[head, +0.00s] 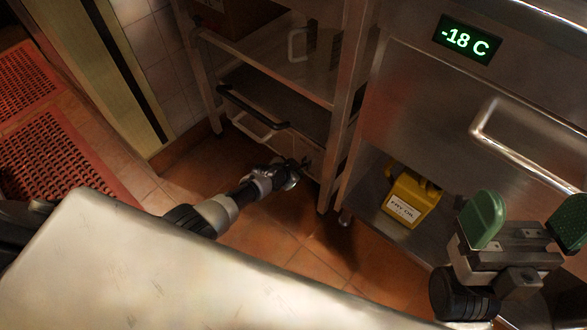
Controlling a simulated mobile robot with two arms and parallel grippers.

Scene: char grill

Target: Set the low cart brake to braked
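A metal cart (343,100) with shelves stands at the top middle, its lower part close to the floor. My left arm reaches down to it from the left, and the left gripper (299,166) is at the cart's low front edge. It is small and dark there, so I cannot tell whether its fingers are open or touching anything. A small silvery part shows beside the gripper; I cannot make out the brake or its setting. My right gripper (525,222), with green finger pads, is open and empty at the lower right, away from the cart.
A steel freezer unit (420,105) with a -18 C display (467,39) and bar handle stands at the right. A yellow fry oil jug (411,198) sits on the low shelf under it. Red mats (45,155) lie at the left. A pale metal surface (130,265) fills the foreground.

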